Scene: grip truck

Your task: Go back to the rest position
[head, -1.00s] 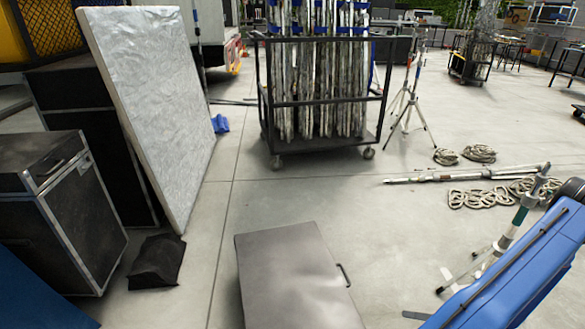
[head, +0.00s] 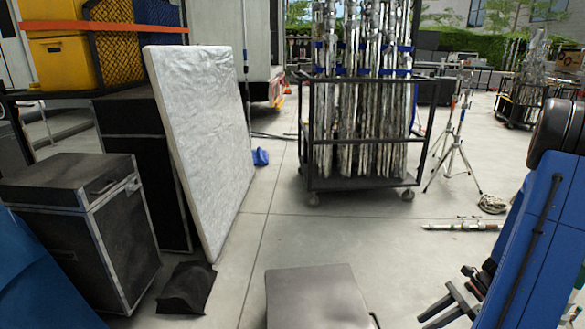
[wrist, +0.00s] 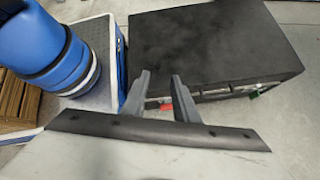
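My gripper (wrist: 160,84) shows in the wrist view with its two grey fingers spread apart. I see nothing held between them. In the head view my blue arm stands at the right edge, and dark parts that look like my gripper (head: 452,302) show low beside it, above the floor.
A grey flat-topped case (head: 312,298) is at bottom centre. A black flight case (head: 85,225), a leaning silvery panel (head: 208,150) and a black bag (head: 187,288) are left. A cart of poles (head: 360,185) and a tripod (head: 455,155) stand behind.

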